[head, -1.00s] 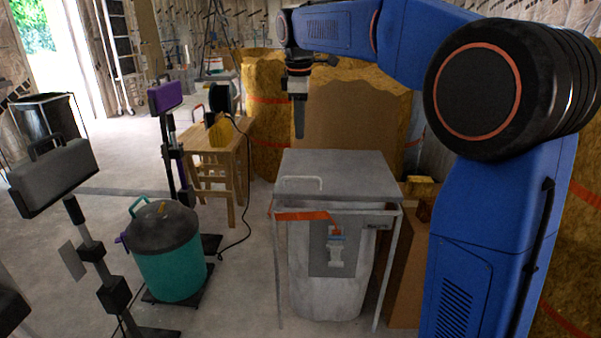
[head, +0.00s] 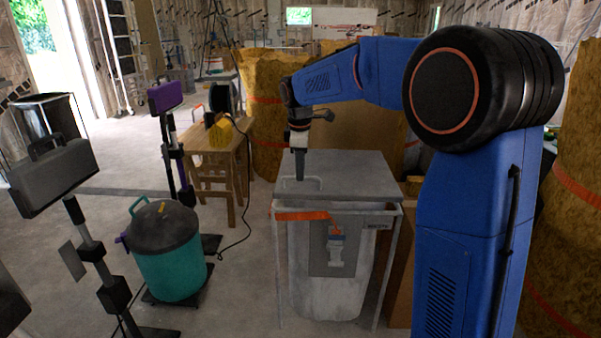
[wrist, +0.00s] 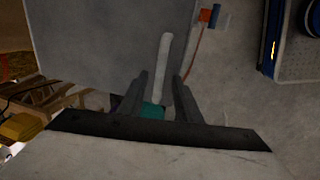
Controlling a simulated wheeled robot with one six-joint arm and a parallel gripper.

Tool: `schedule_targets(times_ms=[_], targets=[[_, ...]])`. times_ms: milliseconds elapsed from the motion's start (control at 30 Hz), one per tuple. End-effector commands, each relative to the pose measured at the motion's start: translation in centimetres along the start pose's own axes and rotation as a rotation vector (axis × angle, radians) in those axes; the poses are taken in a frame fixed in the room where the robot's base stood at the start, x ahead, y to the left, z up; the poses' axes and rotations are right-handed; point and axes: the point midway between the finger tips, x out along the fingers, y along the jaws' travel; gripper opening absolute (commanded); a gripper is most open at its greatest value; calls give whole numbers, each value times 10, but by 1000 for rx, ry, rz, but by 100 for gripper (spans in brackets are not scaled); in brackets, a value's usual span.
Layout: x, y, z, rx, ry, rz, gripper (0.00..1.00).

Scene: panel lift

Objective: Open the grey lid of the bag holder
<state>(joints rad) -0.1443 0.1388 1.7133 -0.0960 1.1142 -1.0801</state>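The bag holder (head: 335,250) is a pale frame with a whitish bag hanging in it. Its grey lid (head: 355,172) lies flat and shut on top. A white bar handle (head: 312,183) sits near the lid's front left edge. My gripper (head: 299,177) points down at this handle, its fingers partly overlapping it in the head view. In the wrist view, the fingers of my gripper (wrist: 160,76) are spread apart, with the handle (wrist: 165,55) in line with the gap between them. The lid (wrist: 90,45) fills the upper left there. I cannot tell whether the fingers touch the handle.
A teal bin with a dark lid (head: 165,225) stands left of the holder. Purple (head: 165,97) and grey (head: 52,175) boxes on stands are farther left. A wooden table (head: 215,160) is behind. Floor between the bin and holder is clear.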

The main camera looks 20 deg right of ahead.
Motion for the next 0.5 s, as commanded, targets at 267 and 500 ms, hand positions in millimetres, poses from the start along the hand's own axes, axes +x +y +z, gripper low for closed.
schedule_targets(times_ms=[267,500], targets=[[18,0,0,0,0,-1,31],[18,0,0,0,0,0,31]])
